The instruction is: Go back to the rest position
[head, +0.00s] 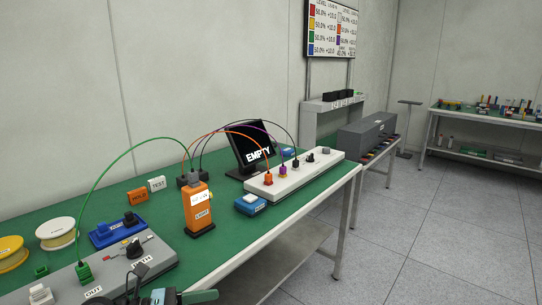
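I can make out neither of my grippers for certain in the head view. Dark parts (165,298) with a grey-green piece are cut off by the bottom edge; I cannot tell whether they are a tool on the bench or part of me. The green-topped workbench (110,199) runs from the lower left to the middle. On it stands an orange handheld meter (200,212), upright, with cables at its top. A green cable arcs from there to a grey box (153,254) at the front left. Other cables run to a long white panel (300,174).
A black screen reading EMPTY (257,153) stands behind the white panel. A blue box (250,204), a blue tray (117,233) and yellow (10,252) and white spools (56,231) occupy the bench. A further table (487,118) stands at the back right. The floor (430,230) to the right is clear.

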